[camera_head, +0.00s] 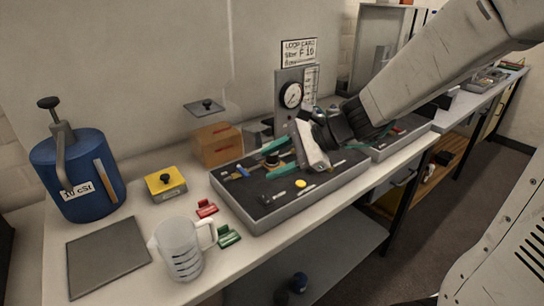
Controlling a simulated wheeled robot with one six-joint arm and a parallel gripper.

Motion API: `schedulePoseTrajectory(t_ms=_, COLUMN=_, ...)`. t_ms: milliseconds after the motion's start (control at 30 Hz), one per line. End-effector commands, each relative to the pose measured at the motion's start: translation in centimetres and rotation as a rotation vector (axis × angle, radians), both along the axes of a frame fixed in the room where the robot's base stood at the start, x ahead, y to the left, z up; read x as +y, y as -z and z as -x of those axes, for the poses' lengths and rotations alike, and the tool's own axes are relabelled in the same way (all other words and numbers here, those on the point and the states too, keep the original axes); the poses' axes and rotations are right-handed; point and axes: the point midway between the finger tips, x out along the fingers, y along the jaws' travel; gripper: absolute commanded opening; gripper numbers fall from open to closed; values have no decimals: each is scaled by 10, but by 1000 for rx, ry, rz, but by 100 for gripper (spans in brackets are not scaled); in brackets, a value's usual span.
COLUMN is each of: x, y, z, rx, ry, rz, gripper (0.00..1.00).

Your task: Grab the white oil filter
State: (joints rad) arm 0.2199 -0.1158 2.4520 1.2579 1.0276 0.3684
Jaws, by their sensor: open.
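My gripper (266,161) is low over the dark tray at the middle of the bench. Its pale body (312,146) is tilted, and two teal strips that look like its fingers reach to the left, spread apart. A small dark round thing with a brown top (272,160) shows between the strips; I cannot tell whether they touch it. I cannot make out a white oil filter for certain; my arm and the gripper body hide part of the tray.
The grey-rimmed tray (262,223) also bears a yellow disc (300,184). A gauge panel (290,95) and a cardboard box (216,143) stand behind. A measuring jug (180,250), a blue canister (78,178) and a yellow block (165,184) stand left.

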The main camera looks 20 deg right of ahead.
Motion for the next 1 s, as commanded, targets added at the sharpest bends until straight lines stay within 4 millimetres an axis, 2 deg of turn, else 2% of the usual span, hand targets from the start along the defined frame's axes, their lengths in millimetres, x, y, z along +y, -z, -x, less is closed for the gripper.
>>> schedulePoseTrajectory(t_ms=33, x=-13, y=11, z=-25, rx=63, ry=134, rz=-91, gripper=44)
schedulePoseTrajectory(t_ms=100, x=-31, y=24, z=-56, rx=130, ry=309, rz=-205, gripper=44)
schedulePoseTrajectory(t_ms=200, x=-59, y=42, z=-88, rx=209, ry=515, rz=-334, gripper=44)
schedulePoseTrajectory(t_ms=300, x=-82, y=56, z=-107, rx=261, ry=657, rz=-423, gripper=44)
schedulePoseTrajectory(t_ms=400, x=-94, y=65, z=-117, rx=287, ry=734, rz=-471, gripper=44)
schedulePoseTrajectory(t_ms=567, x=-91, y=73, z=-130, rx=297, ry=762, rz=-490, gripper=44)
schedulePoseTrajectory(t_ms=1000, x=-56, y=93, z=-172, rx=294, ry=759, rz=-486, gripper=44)
